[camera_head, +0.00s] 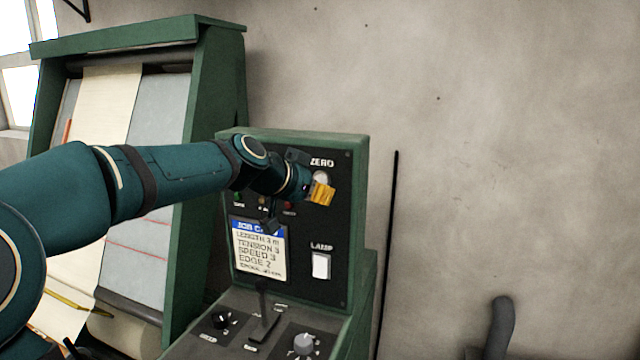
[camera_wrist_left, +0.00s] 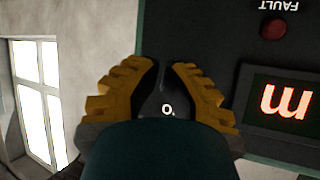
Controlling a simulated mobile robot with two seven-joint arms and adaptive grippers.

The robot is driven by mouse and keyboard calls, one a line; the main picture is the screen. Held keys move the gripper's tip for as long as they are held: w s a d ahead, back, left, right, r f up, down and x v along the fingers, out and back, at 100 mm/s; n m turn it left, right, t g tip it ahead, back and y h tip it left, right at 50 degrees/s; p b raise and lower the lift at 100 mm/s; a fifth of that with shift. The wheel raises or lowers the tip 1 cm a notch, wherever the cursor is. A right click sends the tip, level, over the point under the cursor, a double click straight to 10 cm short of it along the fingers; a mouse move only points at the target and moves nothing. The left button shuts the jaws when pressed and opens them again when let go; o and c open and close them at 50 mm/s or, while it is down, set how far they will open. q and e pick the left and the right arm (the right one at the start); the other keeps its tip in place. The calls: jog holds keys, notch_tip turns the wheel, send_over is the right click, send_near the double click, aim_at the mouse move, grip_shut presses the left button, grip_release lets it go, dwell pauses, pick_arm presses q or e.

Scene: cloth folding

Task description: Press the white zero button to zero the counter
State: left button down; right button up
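The white zero button (camera_head: 321,178) is on the upper right of the black control panel, under the ZERO label. It is partly hidden by my left gripper (camera_head: 321,194), whose yellow fingers are just in front of its lower part. I cannot tell whether they touch it. In the left wrist view, the yellow ridged fingers of my left gripper (camera_wrist_left: 167,66) curve toward each other. The dark area between the tips does not show whether they meet. The counter display (camera_wrist_left: 287,105) shows a red "m" upside down; its digits are hidden. My right gripper is not in view.
The lamp switch (camera_head: 320,265) is low on the panel's right, beside a job card (camera_head: 259,250). A lever (camera_head: 264,315) and knobs (camera_head: 304,343) are on the desk below. A green cloth machine (camera_head: 185,190) stands left; the bare wall (camera_head: 480,150) is right.

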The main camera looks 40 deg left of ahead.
pick_arm(q)
jog(key=c, duration=1.7)
grip_release()
grip_shut()
jog(key=shift+w, duration=0.25)
jog(key=shift+w+a+b, duration=0.15)
jog(key=shift+w+b, duration=0.1)
jog(key=shift+b, duration=0.05)
jog(key=shift+w+a, duration=0.1)
jog(key=shift+w, duration=0.3)
jog(key=shift+s, duration=0.15)
jog(key=shift+s+d+b, duration=0.25)
jog(key=shift+s+b, duration=0.15)
jog(key=shift+s, duration=0.25)
